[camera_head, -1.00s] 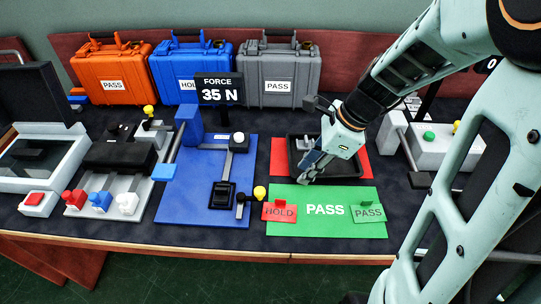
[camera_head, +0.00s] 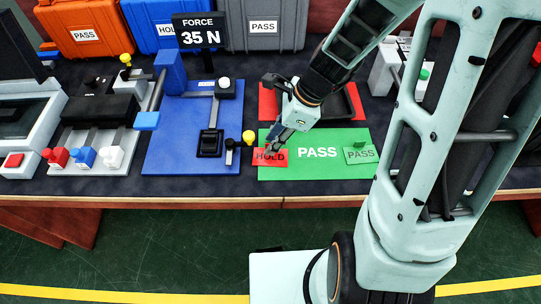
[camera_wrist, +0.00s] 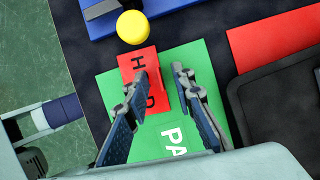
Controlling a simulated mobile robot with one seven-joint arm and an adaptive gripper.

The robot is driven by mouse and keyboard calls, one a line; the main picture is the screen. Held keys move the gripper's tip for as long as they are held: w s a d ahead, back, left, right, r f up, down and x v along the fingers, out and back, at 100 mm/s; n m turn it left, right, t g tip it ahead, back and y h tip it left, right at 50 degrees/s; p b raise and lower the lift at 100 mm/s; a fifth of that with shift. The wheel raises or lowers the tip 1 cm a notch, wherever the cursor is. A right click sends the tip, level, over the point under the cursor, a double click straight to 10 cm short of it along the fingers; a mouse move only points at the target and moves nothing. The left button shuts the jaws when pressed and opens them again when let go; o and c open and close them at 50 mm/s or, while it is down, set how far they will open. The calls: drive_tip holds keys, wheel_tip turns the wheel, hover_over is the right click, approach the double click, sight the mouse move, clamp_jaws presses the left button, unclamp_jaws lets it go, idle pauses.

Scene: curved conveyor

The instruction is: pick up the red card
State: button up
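The red card marked HOLD (camera_head: 270,158) lies at the left end of the green PASS mat (camera_head: 318,172), partly past its left edge. In the wrist view the red card (camera_wrist: 134,62) shows between and under my fingers, and the left finger covers part of its lettering. My gripper (camera_head: 276,146) is just above the card's far edge in the head view. In the wrist view my gripper (camera_wrist: 160,78) is open, with its two fingers apart. The card's upright tab is hidden by my gripper. I cannot tell whether the fingers touch the card.
A green PASS card (camera_head: 361,155) lies at the mat's right end. A black tray (camera_head: 347,102) is behind the mat.

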drive_tip(key=shift+c, duration=0.6)
clamp_jaws()
drive_tip(key=shift+r, duration=0.15)
